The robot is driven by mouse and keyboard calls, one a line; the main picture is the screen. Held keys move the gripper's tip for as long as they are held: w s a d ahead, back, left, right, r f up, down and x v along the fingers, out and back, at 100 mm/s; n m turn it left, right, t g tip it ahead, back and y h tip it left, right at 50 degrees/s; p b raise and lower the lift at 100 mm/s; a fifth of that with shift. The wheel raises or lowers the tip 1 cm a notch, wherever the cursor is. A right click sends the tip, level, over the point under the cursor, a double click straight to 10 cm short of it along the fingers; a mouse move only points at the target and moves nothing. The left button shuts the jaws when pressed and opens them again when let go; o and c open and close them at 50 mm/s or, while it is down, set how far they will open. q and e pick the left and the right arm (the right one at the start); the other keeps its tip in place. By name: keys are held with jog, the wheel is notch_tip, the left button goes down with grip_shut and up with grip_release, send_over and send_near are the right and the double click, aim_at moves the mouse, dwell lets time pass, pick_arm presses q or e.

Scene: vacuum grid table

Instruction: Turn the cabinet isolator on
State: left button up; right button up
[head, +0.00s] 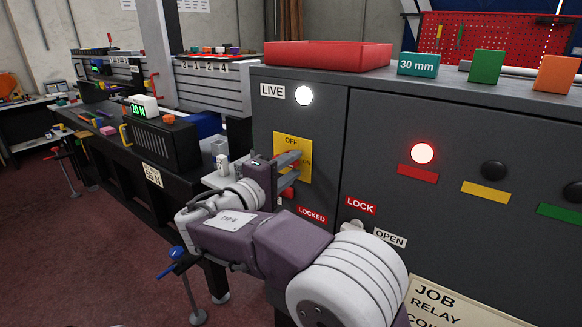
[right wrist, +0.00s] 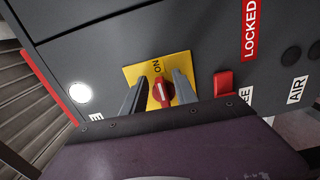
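The cabinet isolator is a red rotary knob (right wrist: 162,92) on a yellow plate (head: 291,143) on the grey cabinet's front. The plate reads OFF at the top and ON at the right in the head view. In the right wrist view the knob's white mark lies in line with the ON label (right wrist: 157,66). My right gripper (head: 291,172) is at the plate, its two fingers (right wrist: 160,94) on either side of the knob, with yellow plate showing between fingers and knob. In the head view the fingers largely hide the knob. My left gripper is out of view.
The LIVE lamp (head: 304,95) glows white and another lamp (head: 422,153) glows red. A red LOCKED label (head: 312,214) is below the plate. A red tray (head: 328,56) and coloured blocks stand on the cabinet top. A dark bench with a display stands left.

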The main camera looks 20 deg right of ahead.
jog(key=p+v, duration=0.1)
jog(key=v, duration=0.8)
